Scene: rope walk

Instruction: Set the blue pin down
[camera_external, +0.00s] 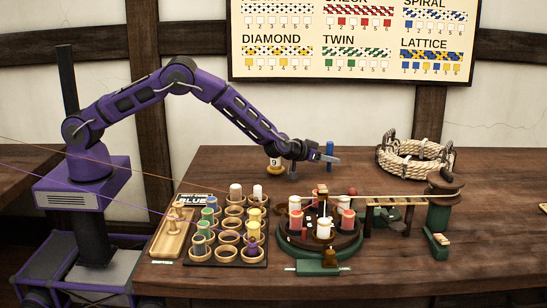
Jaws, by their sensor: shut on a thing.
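A slim blue pin (330,151) stands upright at the end of my gripper (328,163), over the back middle of the wooden table. My gripper is shut on the pin, with the jaws across its lower half and the top sticking up above them. I cannot tell whether the bottom of the pin touches the table (230,165).
A small piece marked 9 (275,163) is left of the gripper. A rope coil (415,157) lies at the back right. In front are a rack of round cups (228,237) with coloured bobbins, a green-based turntable (340,252) and a wooden tray (172,236). Open tabletop lies around the pin.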

